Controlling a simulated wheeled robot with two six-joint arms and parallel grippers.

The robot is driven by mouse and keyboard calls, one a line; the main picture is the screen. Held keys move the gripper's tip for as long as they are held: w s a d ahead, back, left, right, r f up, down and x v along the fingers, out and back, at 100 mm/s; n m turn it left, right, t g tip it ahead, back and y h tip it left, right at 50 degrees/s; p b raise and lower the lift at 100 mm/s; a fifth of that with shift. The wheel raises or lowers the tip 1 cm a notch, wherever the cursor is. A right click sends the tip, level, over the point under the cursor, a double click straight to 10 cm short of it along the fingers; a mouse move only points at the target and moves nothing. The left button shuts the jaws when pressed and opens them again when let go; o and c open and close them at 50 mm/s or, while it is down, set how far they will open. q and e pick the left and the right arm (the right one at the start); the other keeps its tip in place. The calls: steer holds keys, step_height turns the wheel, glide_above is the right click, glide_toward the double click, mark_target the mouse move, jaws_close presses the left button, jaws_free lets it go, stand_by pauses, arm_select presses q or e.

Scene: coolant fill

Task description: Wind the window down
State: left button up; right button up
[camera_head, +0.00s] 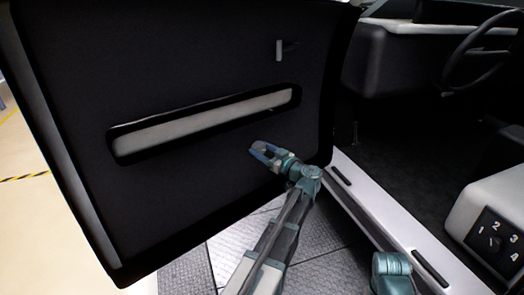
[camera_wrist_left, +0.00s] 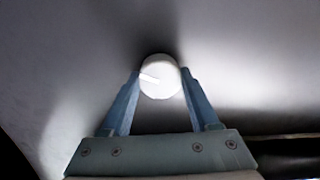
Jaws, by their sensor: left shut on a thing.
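The open car door's dark inner panel (camera_head: 200,70) fills the left and middle of the head view. My left gripper (camera_head: 257,152) is low on this panel, toward its right side, below the light armrest strip. In the left wrist view, its two blue fingers (camera_wrist_left: 160,76) are shut on a round white knob (camera_wrist_left: 158,82) with a bright mark on its face. The knob stands against the pale panel surface (camera_wrist_left: 235,45). In the head view the knob is hidden by the gripper, and no crank arm can be made out.
A light armrest strip (camera_head: 200,122) crosses the door, and a small handle (camera_head: 280,50) sits above it. To the right are the white door sill (camera_head: 375,205), a steering wheel (camera_head: 480,50) and a numbered dial panel (camera_head: 492,240). Grey floor plates (camera_head: 240,240) lie below.

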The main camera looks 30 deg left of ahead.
arm_select(q)
steer(key=m, duration=0.9)
steer(key=shift+w, duration=0.1)
steer(key=m, duration=0.4)
steer(key=shift+f, duration=0.1)
steer(key=shift+m, duration=2.1)
steer(key=o, duration=1.4)
steer(key=v, duration=1.4)
